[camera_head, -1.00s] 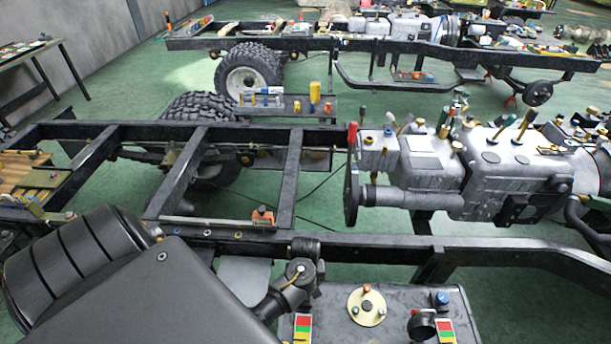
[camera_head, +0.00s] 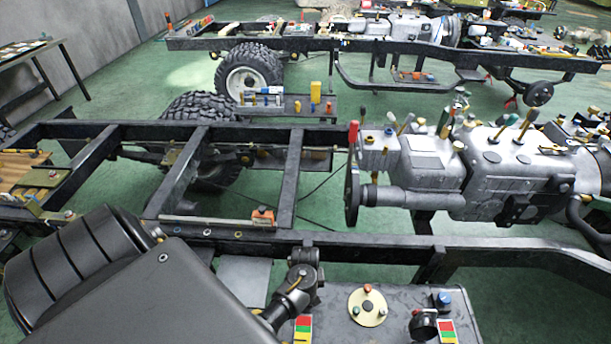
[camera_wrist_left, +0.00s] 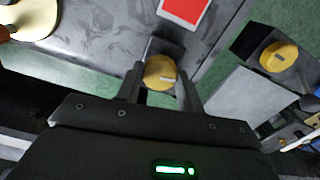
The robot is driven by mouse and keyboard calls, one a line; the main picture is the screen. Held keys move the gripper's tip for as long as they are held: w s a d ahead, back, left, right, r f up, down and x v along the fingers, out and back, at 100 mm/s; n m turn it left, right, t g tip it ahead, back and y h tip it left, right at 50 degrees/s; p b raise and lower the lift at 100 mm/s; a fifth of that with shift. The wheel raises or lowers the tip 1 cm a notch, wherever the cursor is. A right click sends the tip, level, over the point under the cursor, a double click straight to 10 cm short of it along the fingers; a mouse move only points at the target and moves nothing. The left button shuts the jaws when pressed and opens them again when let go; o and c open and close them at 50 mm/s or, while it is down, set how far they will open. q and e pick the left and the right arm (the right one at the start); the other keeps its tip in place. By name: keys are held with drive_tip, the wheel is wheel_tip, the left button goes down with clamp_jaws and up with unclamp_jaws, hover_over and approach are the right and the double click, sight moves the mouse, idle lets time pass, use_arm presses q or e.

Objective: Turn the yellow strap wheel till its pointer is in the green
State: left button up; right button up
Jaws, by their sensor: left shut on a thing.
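The yellow strap wheel (camera_wrist_left: 159,72) sits between the two fingers of my left gripper (camera_wrist_left: 161,80) in the left wrist view. The fingers are shut on it, one on each side. The wheel's round face carries a short pale pointer mark, pointing to the right in that view. Part of a red-marked card (camera_wrist_left: 183,9) shows beyond it. In the head view my left wrist is above the near frame rail's front side, and its fingers and the wheel are hidden. A red, yellow and green card (camera_head: 302,328) is just below there. My right gripper is not in view.
A second yellow wheel (camera_wrist_left: 279,57) is on a dark bracket to the right in the wrist view. A dark plate (camera_head: 335,315) carries a cream disc (camera_head: 367,306), a blue-capped part (camera_head: 443,298) and another colour card (camera_head: 446,330). The chassis rail (camera_head: 420,250) runs behind.

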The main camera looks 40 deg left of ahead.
use_arm(q)
drive_tip(key=shift+c, duration=0.6)
drive_tip(key=shift+r, duration=0.1)
drive_tip(key=shift+m+p, duration=0.5)
drive_tip(key=shift+p, duration=0.05)
drive_tip(key=shift+r+m+p, duration=0.15)
drive_tip(key=shift+m+p, duration=0.7)
drive_tip(key=shift+m, duration=0.15)
drive_tip(key=shift+m+p, duration=0.7)
drive_tip(key=shift+m, duration=0.3)
drive_tip(key=shift+w+m+p, duration=0.1)
drive_tip(key=shift+m+p, duration=0.4)
drive_tip(key=shift+m, duration=0.4)
drive_tip(key=shift+f, duration=0.2)
drive_tip(key=o, duration=1)
